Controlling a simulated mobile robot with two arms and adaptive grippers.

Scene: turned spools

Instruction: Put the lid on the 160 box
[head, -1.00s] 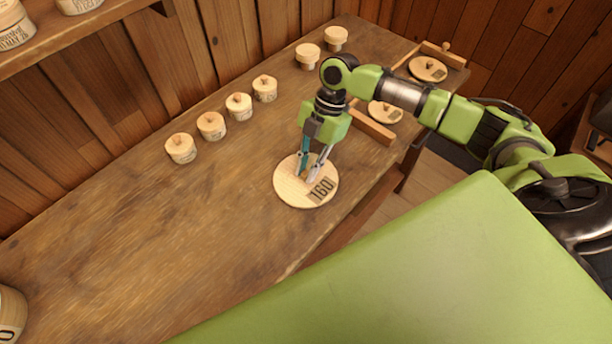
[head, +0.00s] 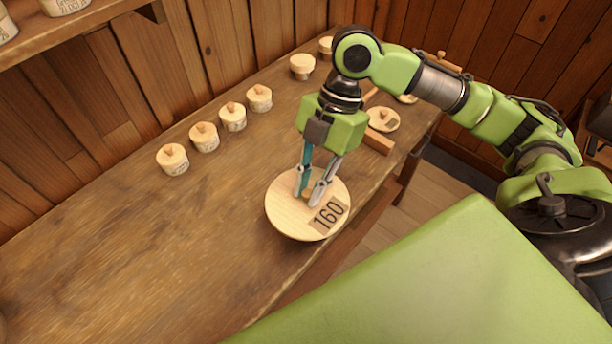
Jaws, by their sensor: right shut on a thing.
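A round pale wooden lid (head: 284,217) marked 160 is in the middle of the head view. My right gripper (head: 311,198) is over its centre, shut on the lid's small knob, which the fingers mostly hide. The lid looks to be held above the table top, but the exact gap is hard to tell. My left gripper is not in view.
Several small lidded boxes (head: 204,137) stand in a row along the wall on the wooden table (head: 130,240). Another lid (head: 383,119) lies by a wooden rail (head: 379,143) at the right. A shelf (head: 95,22) with boxes is at upper left. The table's left part is clear.

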